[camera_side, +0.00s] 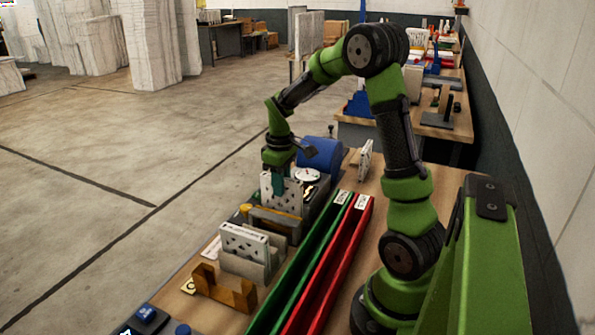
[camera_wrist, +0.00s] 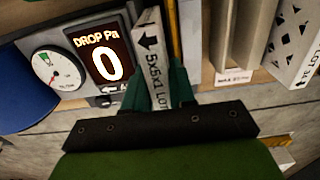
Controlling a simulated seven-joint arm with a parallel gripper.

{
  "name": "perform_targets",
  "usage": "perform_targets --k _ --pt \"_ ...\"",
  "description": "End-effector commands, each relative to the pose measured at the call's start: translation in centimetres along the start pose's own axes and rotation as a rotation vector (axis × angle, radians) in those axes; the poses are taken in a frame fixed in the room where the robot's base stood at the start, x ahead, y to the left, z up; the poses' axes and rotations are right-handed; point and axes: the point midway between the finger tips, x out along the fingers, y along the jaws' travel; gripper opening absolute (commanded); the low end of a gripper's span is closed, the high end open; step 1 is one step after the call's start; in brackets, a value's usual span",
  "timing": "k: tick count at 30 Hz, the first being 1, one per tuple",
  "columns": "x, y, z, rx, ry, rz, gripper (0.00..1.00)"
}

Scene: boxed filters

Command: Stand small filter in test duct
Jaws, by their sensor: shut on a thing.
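My gripper (camera_side: 281,183) is shut on a thin white boxed filter (camera_side: 291,199) with dark holes in its face. The filter stands upright. In the wrist view, my teal fingers (camera_wrist: 158,90) pinch its narrow edge (camera_wrist: 157,80), marked "5x5x1 LOT" with an arrow. The test duct is a grey unit with a blue drum (camera_side: 322,154) behind the gripper. Its display (camera_wrist: 102,58) reads "DROP Pa 0", beside a round gauge (camera_wrist: 55,70). The filter is right by the display. Its lower edge is hidden, so I cannot tell whether it sits in the slot.
Another white filter (camera_side: 243,241) stands in a grey rack nearer the camera, with a wooden holder (camera_side: 222,289) in front. A green trough (camera_side: 303,262) and a red trough (camera_side: 334,262) run alongside. Another white panel (camera_side: 365,160) stands farther back on the table.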

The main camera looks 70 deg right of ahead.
Motion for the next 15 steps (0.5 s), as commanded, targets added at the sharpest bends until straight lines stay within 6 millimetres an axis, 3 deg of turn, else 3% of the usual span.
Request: perform_targets --k 15 --pt "1.4 0.0 0.0 0.001 -0.001 0.0 0.0"
